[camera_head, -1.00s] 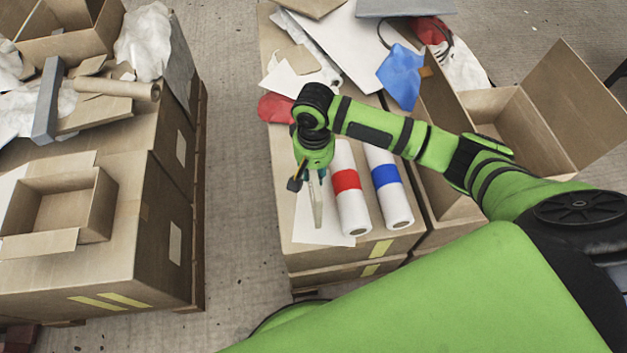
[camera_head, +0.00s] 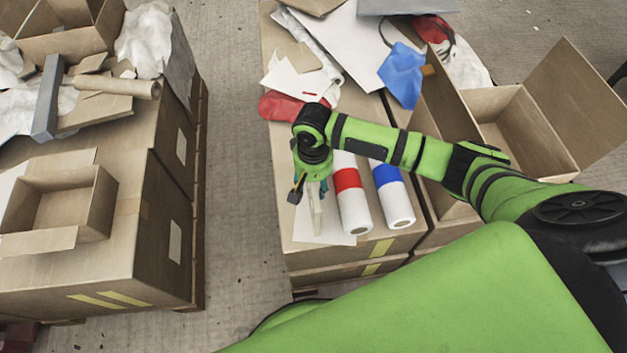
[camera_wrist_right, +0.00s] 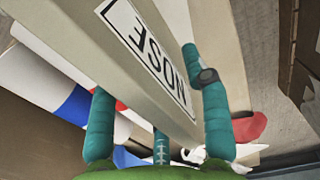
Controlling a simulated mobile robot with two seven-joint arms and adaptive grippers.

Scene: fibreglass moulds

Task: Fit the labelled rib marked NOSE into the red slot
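My right gripper (camera_head: 308,190) is shut on a pale, flat rib (camera_head: 316,212), which points down toward the near edge of the middle box stack. In the right wrist view the rib (camera_wrist_right: 85,50) lies between the teal fingers of the gripper (camera_wrist_right: 150,85), and its white label (camera_wrist_right: 150,50) reads NOSE. A small red mark (camera_head: 310,93) shows on a white sheet behind the wrist; it is too small to tell whether it is the slot. My left gripper is not in view.
Two white rolls, one with a red band (camera_head: 347,180) and one with a blue band (camera_head: 387,175), lie right of the rib. A red cloth (camera_head: 280,106) lies behind. An open carton (camera_head: 530,115) stands at right, and bare floor (camera_head: 240,150) lies left.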

